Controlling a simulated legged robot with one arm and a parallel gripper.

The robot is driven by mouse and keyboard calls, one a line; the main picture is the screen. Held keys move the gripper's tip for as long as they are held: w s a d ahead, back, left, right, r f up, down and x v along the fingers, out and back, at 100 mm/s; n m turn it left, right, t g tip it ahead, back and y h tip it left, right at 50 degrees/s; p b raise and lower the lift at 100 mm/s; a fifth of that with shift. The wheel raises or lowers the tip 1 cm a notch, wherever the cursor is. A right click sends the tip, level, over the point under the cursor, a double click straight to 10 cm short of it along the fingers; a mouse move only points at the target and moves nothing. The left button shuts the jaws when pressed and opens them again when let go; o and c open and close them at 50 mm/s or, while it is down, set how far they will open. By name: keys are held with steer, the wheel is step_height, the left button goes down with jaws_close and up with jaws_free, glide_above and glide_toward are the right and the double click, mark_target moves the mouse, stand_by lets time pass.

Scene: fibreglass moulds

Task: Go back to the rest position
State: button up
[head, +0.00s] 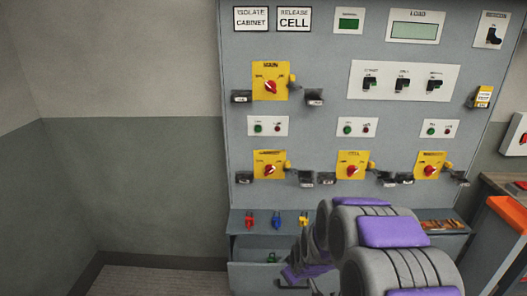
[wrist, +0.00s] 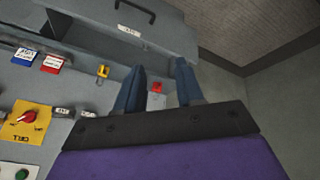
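My gripper (wrist: 159,82) shows in the wrist view with its two blue fingers apart. No held thing shows between them; a red padlock (wrist: 157,87) appears in the gap, beyond the fingers. In the head view my arm reaches forward, and its far end is low in front of the grey cabinet (head: 330,130), near the open drawer (head: 244,274). The fingers are hard to make out there. The drawer front also shows at the top of the wrist view (wrist: 120,14), with a pale label.
A shelf holds red (head: 249,221), blue (head: 276,221) and yellow (head: 302,221) padlocks. A green item (head: 271,257) lies in the drawer. Yellow switch plates (head: 270,80) stick out above. An orange-edged cart (head: 507,212) stands at right. The floor (head: 150,280) at left is clear.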

steer(key=s+d+r+m+g, duration=0.1)
steer(key=s+r, duration=0.4)
steer(key=s, duration=0.7)
steer(key=s+d+r+m+g, duration=0.2)
steer(key=s+r, duration=0.4)
steer(key=s, duration=0.7)
steer(key=s+d+r+m+g+h, duration=0.1)
steer(key=s+r+m+g, duration=0.3)
steer(key=s, duration=0.9)
step_height(320, 180, up, 2)
steer(key=shift+s+d+r, duration=0.15)
steer(key=shift+d, duration=0.1)
steer(key=shift+d, duration=0.1)
